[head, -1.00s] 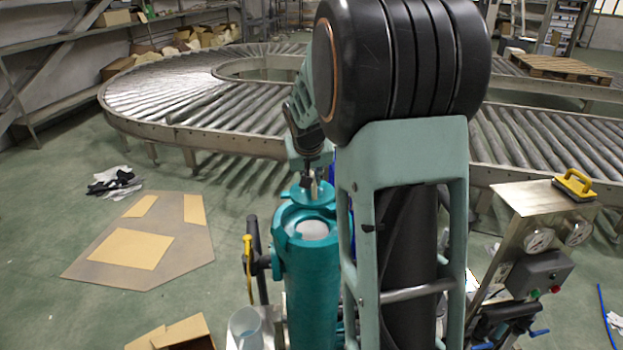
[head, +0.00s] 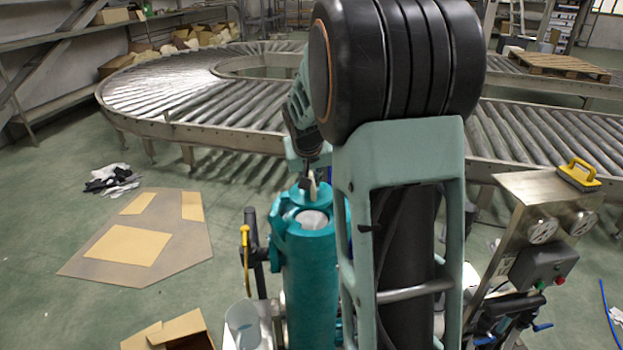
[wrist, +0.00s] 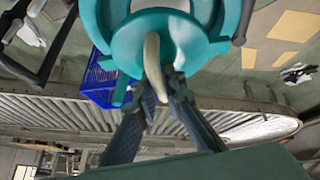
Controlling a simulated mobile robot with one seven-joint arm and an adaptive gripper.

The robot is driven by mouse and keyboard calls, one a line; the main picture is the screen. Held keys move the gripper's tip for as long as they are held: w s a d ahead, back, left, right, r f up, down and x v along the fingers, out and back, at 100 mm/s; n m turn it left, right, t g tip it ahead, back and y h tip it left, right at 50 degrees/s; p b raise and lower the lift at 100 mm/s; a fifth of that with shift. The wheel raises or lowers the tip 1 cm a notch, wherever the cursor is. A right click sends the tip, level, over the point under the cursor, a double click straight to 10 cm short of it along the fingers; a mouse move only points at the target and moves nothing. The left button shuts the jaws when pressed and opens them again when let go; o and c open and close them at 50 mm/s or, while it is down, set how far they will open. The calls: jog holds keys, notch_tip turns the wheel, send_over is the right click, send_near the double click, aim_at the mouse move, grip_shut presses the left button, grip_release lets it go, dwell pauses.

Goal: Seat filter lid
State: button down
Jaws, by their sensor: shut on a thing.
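The filter housing (head: 308,275) is a tall upright teal cylinder with an open top. A pale round filter (head: 312,219) shows inside its mouth. The lid (head: 293,197) is a teal disc at the far side of the mouth, overlapping the far rim in the picture; I cannot tell whether they touch. My gripper (head: 309,178) is above the lid, shut on its pale upright handle. In the wrist view my gripper (wrist: 160,88) has both fingers at the curved cream handle (wrist: 153,55) of the lid (wrist: 125,45). The housing rim (wrist: 90,22) shows behind it.
A gauge panel (head: 525,225) with a yellow-handled tool (head: 578,175) on top stands at right. A clear container (head: 243,325) and a yellow-handled lever (head: 245,240) are left of the housing. A blue crate (wrist: 100,80) shows in the wrist view. A roller conveyor (head: 190,130) runs behind.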

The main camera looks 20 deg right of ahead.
aim_at(312, 203)
jog(key=shift+f+b, duration=0.5)
jog(key=shift+f, duration=0.35)
jog(key=shift+b, duration=0.4)
dwell(1.1)
jog(key=shift+f+b, duration=2.35)
jog(key=shift+f, duration=0.45)
jog(key=c, duration=1.9)
grip_release()
jog(key=shift+c, duration=0.2)
jog(key=v, duration=1.2)
